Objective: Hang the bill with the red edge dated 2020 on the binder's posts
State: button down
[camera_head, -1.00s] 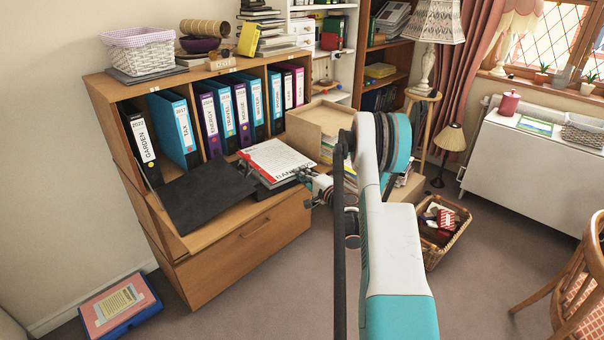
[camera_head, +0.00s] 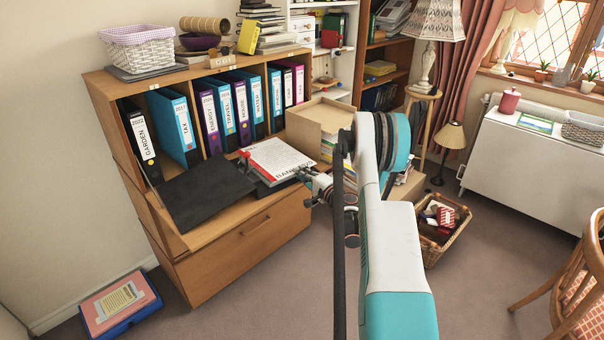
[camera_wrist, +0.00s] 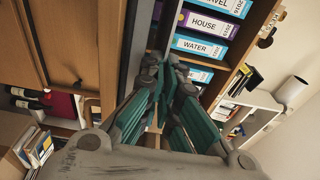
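An open black binder (camera_head: 207,192) lies on the bureau's lowered flap. A small red part (camera_head: 244,155) shows at the stack's left corner. The dates and the posts are too small to make out. My gripper (camera_head: 306,175) is at the right near corner of the sheets; whether it touches them I cannot tell. In the wrist view my gripper's teal fingers (camera_wrist: 174,72) converge with their tips close together. No sheet shows clearly between them.
Labelled binders (camera_head: 225,110) stand in the bureau (camera_head: 250,236) behind the flap. A tan box (camera_head: 318,125) stands right of the sheets, close to my arm. A wicker basket (camera_head: 462,240) and a blue box file (camera_head: 122,306) are on the floor. The middle floor is clear.

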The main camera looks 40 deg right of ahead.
jog(key=shift+f, duration=0.15)
dwell(0.3)
jog(key=c, duration=2.2)
grip_release()
jog(key=shift+s, duration=0.15)
jog(key=shift+s+a, duration=0.1)
jog(key=shift+s, duration=1.55)
jog(key=shift+o, duration=0.7)
jog(key=shift+o, duration=0.8)
